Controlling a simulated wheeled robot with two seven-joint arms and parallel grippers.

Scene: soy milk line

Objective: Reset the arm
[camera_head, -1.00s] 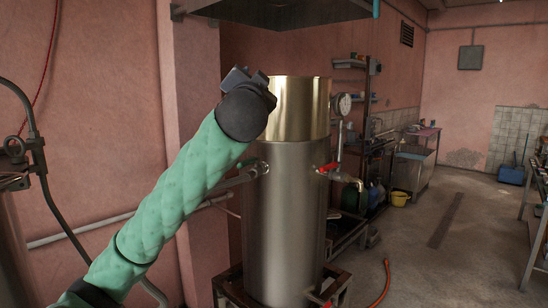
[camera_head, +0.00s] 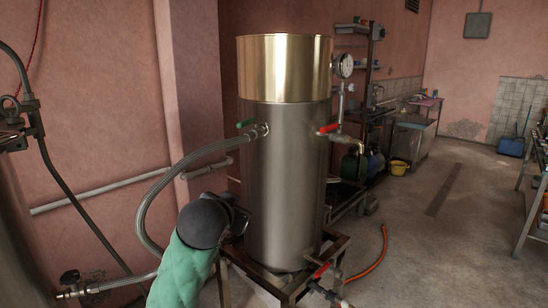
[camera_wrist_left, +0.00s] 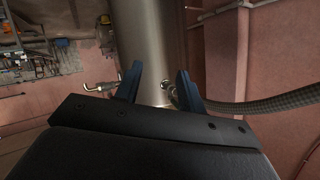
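My left arm (camera_head: 184,268), in a green sleeve with a dark wrist, comes up from the bottom of the head view. Its left gripper (camera_head: 240,215) is low beside the steel tank, mostly hidden behind the wrist. In the left wrist view the gripper's two blue fingers (camera_wrist_left: 156,84) are spread apart with nothing between them. The steel tank (camera_head: 284,190) with a brass-coloured upper band stands upright in front; it also shows beyond the fingers in the wrist view (camera_wrist_left: 146,40). I cannot tell the exact gap to the tank. My right gripper is not in view.
A braided hose (camera_head: 150,205) curves from the tank's left valve to a lower fitting at left. Red-handled valves (camera_head: 329,128) and a gauge (camera_head: 344,65) stick out right of the tank. A metal stand (camera_head: 290,283) holds it. Open floor (camera_head: 440,240) lies to the right.

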